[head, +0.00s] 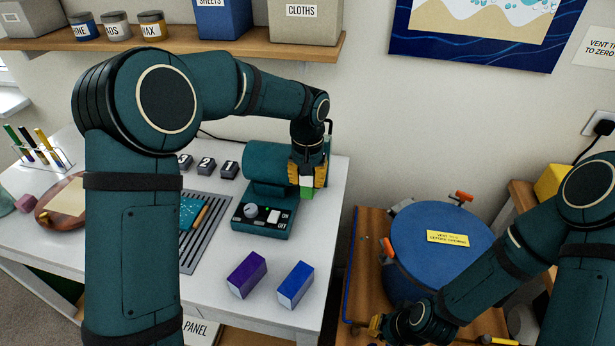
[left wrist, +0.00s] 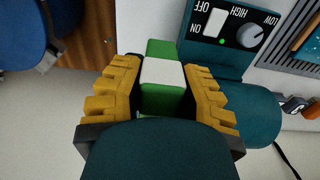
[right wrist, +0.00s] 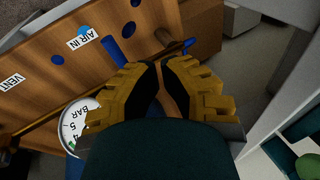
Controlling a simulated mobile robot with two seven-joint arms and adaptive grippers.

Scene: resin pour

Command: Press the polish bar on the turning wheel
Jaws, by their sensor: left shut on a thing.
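My left gripper (head: 306,180) is shut on a green polish bar (head: 306,190) with a white band, at the right end of the teal polishing machine (head: 268,162). In the left wrist view the bar (left wrist: 163,98) sits between both yellow fingers (left wrist: 163,85). The wheel itself is not clearly visible; the gripper and arm cover that end, so I cannot tell whether the bar touches it. The machine's base has a knob (left wrist: 249,36), a white switch (left wrist: 215,22) and a small green light. My right gripper (right wrist: 160,68) has its fingertips together, with nothing seen between them.
A purple block (head: 246,274) and a blue block (head: 295,284) stand at the table's front right. A blue lidded pot (head: 435,250) stands on a wooden stand to the right, near my right arm. A grey slotted grate (head: 210,235) lies left of the machine.

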